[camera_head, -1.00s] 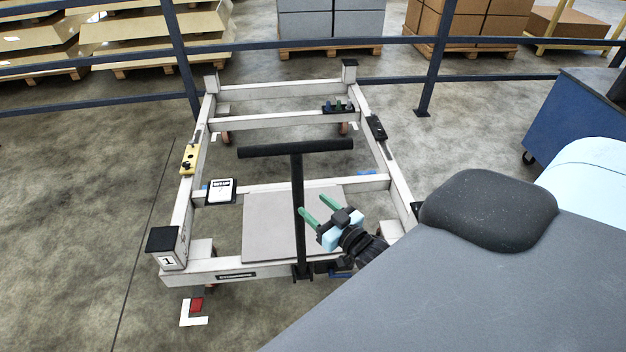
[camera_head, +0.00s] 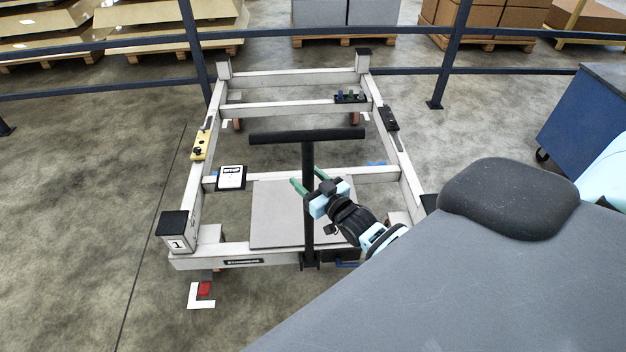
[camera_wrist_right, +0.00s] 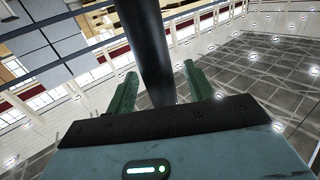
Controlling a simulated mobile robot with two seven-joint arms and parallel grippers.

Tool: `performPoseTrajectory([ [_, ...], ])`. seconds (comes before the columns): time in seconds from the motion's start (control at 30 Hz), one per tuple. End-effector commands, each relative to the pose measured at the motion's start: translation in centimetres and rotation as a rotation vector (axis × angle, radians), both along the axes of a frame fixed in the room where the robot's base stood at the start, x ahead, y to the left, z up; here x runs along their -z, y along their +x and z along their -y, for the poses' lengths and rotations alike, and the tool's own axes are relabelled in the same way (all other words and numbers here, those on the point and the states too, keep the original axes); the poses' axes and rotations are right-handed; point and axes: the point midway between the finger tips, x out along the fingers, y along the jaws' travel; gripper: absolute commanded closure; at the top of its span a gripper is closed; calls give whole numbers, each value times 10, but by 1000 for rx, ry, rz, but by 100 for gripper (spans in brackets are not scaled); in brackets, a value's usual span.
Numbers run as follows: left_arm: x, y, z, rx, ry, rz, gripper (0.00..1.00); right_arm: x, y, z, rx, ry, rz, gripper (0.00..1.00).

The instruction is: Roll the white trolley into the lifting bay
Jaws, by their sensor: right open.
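The white trolley (camera_head: 222,262) is an open white frame on casters, with a grey plate at its near end and a black T-shaped push handle (camera_head: 307,136) standing upright there. My right gripper (camera_head: 308,184) is open, its green fingers reaching to the handle's post at about mid-height. In the right wrist view the black post (camera_wrist_right: 150,50) stands between the two spread green fingers (camera_wrist_right: 158,95); I cannot tell whether either touches it. The post hides part of the fingers in the head view. My left gripper is not in view. No lifting bay can be made out.
A dark blue railing (camera_head: 440,70) runs behind the trolley, with pallets of boxes (camera_head: 480,20) beyond. A blue cabinet (camera_head: 590,120) stands at the right. The floor left of the trolley is clear.

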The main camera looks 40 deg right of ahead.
Motion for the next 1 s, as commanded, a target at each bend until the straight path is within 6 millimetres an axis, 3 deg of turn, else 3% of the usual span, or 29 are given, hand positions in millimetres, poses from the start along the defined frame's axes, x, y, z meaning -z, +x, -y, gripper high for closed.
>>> performPoseTrajectory([
  [0.27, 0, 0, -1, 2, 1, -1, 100, 0, 0, 0, 0, 0, 0, 50],
  [0.67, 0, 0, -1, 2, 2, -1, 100, 0, 0, 0, 0, 0, 0, 100],
  [1.0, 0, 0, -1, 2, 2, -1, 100, 0, 0, 0, 0, 0, 0, 100],
])
